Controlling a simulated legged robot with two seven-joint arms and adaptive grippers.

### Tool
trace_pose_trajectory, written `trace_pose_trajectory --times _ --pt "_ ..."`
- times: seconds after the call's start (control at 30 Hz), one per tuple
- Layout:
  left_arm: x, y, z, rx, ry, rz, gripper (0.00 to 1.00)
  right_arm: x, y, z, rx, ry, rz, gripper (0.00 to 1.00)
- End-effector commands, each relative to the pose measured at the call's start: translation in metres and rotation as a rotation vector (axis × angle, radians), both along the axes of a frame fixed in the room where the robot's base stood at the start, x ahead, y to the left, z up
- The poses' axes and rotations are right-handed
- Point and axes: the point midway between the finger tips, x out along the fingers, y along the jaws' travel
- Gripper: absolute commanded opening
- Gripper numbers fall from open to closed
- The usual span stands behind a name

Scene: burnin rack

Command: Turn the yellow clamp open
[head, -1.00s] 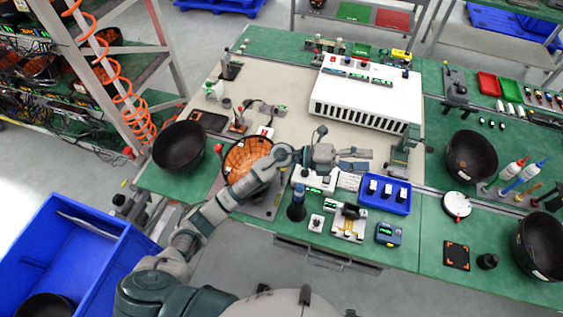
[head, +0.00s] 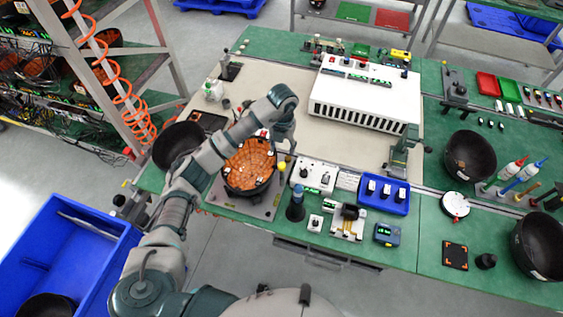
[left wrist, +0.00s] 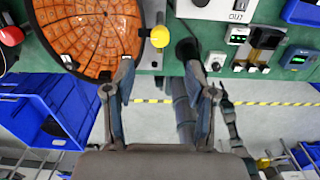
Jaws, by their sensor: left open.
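The yellow clamp shows as a small yellow knob (head: 282,167) at the right edge of the round bowl with the orange gridded inside (head: 249,165). My left gripper (head: 287,150) points down just behind the knob in the head view. In the left wrist view the yellow knob (left wrist: 160,37) lies beyond and between the two fingertips. My left gripper (left wrist: 158,72) is open with nothing between its fingers, and looks apart from the knob. The orange bowl (left wrist: 88,30) is to the left of the knob there. My right gripper is not in view.
A white instrument box (head: 315,176) and a dark blue-topped post (head: 295,205) stand right of the bowl. A black bowl (head: 178,146) is at the left, partly behind my arm. A large white slotted unit (head: 365,95) stands behind. A red knob (left wrist: 11,36) shows at far left.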

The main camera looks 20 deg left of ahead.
Motion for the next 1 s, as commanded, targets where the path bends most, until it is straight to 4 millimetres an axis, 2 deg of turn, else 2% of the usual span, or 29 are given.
trace_pose_trajectory --times 0.2,0.4,0.6,0.87,1.0 --pt "-0.001 0.002 -0.052 -0.004 0.004 0.001 0.55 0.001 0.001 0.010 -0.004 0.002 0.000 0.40" --pt "-0.001 0.004 -0.085 -0.006 0.002 0.001 0.55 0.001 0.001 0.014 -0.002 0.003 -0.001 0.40" --pt "-0.001 0.002 -0.099 -0.004 0.000 -0.001 0.55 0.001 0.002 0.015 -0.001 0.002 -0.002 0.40" --pt "0.000 0.001 -0.100 -0.003 0.000 -0.002 0.55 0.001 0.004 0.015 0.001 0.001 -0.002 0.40" --pt "0.000 0.001 -0.100 -0.003 0.000 -0.002 0.20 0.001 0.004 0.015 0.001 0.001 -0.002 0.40"
